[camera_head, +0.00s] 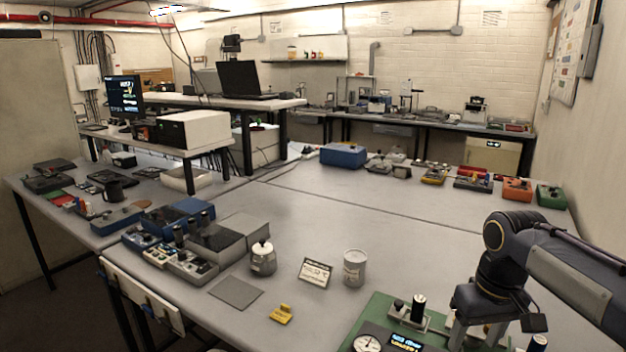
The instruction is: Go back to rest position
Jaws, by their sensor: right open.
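My right gripper (480,336) reaches in from the right edge and points down over the green panel (380,311) at the front right. Its two pale fingers are spread apart, and I see nothing held between them. The panel carries a round gauge (367,344), a small lit display (405,342) and a black upright knob or cylinder (418,308). A grey cylindrical can (354,268) stands upright on the table, left of my right arm and apart from it. A metal lidded pot (263,260) stands farther left. My left gripper is not in view.
A small sign (315,272), a yellow block (281,314) and a grey square plate (236,292) lie on the front table. Grey and blue boxes (222,240) crowd its left side. Orange (517,190) and green (552,196) boxes stand at the back right. The table's middle is clear.

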